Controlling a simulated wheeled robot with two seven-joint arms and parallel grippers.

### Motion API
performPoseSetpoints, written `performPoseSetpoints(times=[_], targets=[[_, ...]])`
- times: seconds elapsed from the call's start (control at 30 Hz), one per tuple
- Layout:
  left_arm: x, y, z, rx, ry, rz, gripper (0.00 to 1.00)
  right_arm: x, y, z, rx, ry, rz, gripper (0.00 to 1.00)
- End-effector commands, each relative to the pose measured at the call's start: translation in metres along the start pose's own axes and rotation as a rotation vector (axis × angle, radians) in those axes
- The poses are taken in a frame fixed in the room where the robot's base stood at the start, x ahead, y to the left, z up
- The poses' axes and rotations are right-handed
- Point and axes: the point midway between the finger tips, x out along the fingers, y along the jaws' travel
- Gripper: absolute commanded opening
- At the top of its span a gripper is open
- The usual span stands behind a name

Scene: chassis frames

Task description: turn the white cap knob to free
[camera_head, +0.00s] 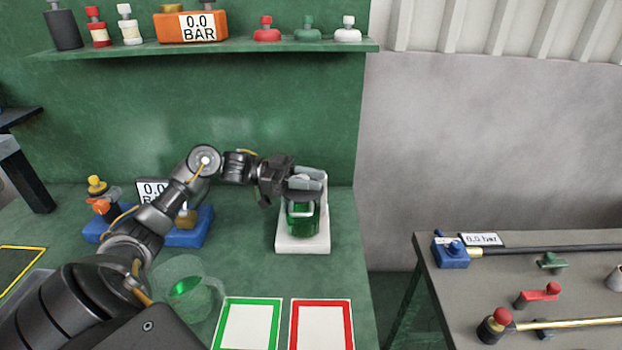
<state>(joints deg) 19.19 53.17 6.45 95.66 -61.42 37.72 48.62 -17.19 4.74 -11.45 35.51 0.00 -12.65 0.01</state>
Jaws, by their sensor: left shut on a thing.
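A green canister (302,222) stands upright in a white stand (303,246) on the green bench. My left gripper (306,182) reaches in from the left and is shut at the top of the canister. Its fingers cover the white cap knob there, so the knob's turn position cannot be told. A pale band runs around the canister below the fingers. My right gripper is not in view.
A blue base with a gauge reading 0.0 (152,191) stands behind my left arm. A clear bowl (190,290) and green-framed (249,300) and red-framed (321,302) cards lie in front. A shelf (220,48) holds bottles and caps. A grey table (480,275) with rods stands right.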

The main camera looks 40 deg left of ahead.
Motion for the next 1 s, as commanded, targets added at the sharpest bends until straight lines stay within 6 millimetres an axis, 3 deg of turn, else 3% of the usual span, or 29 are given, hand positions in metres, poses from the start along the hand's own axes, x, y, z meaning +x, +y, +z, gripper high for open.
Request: performPoseSetpoints(times=[0.17,0.37,0.7,1.0], targets=[[0.001,-0.001,-0.003,0.001,0.0,-0.035,0.07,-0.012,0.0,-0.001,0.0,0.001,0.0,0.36],[0.001,-0.002,-0.007,-0.002,0.0,-0.144,0.07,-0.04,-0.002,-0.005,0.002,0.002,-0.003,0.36],[-0.001,-0.008,-0.009,-0.004,0.004,-0.453,0.07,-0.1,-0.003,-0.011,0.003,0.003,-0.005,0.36],[-0.004,-0.013,-0.007,-0.004,0.006,-0.739,0.07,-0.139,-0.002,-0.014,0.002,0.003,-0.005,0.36]])
